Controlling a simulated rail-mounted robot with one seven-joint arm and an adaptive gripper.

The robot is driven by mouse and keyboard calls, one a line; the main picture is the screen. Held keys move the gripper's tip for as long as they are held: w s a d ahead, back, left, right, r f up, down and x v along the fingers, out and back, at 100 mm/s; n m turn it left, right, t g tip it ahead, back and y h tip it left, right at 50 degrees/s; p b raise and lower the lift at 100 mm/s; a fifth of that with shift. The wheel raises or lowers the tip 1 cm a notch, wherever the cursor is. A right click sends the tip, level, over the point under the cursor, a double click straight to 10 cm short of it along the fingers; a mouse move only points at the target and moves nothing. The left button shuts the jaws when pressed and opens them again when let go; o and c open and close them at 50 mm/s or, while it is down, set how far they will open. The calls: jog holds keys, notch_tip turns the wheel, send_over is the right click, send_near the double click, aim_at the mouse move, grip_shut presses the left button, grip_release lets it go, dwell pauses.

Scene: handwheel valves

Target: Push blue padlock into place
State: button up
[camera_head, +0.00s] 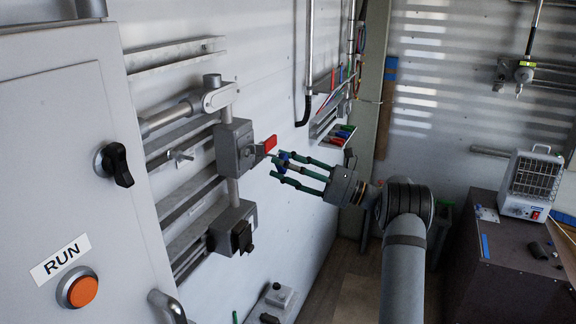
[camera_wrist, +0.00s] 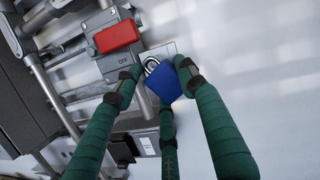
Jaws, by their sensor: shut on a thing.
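The blue padlock (camera_wrist: 164,82) is between my green fingers in the wrist view, with its silver shackle (camera_wrist: 151,64) pointing up and left. My gripper (camera_wrist: 155,86) is shut on it. In the head view my gripper (camera_head: 279,167) holds the padlock (camera_head: 284,156), mostly hidden by the fingers, just right of the grey switch box (camera_head: 233,148). The red handle (camera_head: 270,143) sticks out from that box. In the wrist view the red handle (camera_wrist: 117,36) lies above and left of the padlock, over a plate marked OFF (camera_wrist: 122,62). Whether the shackle touches the box cannot be told.
A second grey box (camera_head: 232,229) with a black knob sits below on the wall. A large grey cabinet (camera_head: 70,160) with a RUN button stands at left. A shelf (camera_head: 338,135) with coloured items is behind my gripper.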

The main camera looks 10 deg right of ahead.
jog(key=shift+w+a+p, duration=0.4)
jog(key=shift+w+a, duration=0.4)
jog(key=shift+a, duration=0.3)
jog(key=o, duration=1.3)
jog(key=shift+o, duration=0.2)
jog(key=shift+d, duration=0.1)
jog(key=v, duration=1.2)
